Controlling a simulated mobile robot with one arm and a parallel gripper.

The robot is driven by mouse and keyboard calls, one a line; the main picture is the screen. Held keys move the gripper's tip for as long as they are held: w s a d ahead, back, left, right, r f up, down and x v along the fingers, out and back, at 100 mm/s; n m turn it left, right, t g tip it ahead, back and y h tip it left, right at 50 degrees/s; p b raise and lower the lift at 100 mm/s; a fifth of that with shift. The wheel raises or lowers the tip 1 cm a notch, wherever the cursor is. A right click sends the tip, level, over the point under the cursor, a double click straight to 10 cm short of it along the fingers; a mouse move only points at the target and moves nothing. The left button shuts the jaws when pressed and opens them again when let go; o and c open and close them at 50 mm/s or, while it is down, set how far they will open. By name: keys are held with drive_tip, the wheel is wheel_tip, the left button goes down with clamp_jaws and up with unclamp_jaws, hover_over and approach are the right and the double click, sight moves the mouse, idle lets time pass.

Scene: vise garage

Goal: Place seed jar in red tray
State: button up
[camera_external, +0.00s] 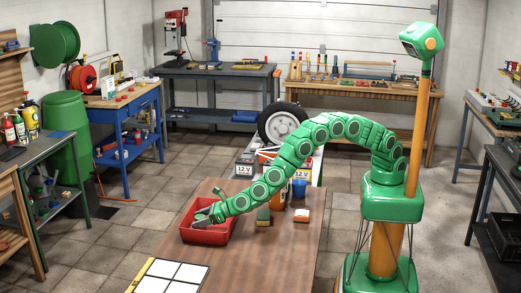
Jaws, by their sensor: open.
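The red tray (222,236) sits on the brown wooden table, near its far left edge. My green arm reaches across the table from the right. My gripper (205,215) is low over the tray's left part, with its jaws open. Its fingers are small in the picture, and the arm's end covers part of the tray's inside. I cannot make out the seed jar for certain. Whether it lies in the tray under my gripper is hidden or too small to tell.
On the table right of the tray stand a green and yellow item (263,214), an orange container (280,198), a blue cup (299,188) and a white and orange block (301,215). A white-paned panel (172,276) lies at the front. The table's middle front is clear.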

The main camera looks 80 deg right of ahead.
drive_tip(key=v, duration=1)
drive_tip(key=shift+s, duration=0.25)
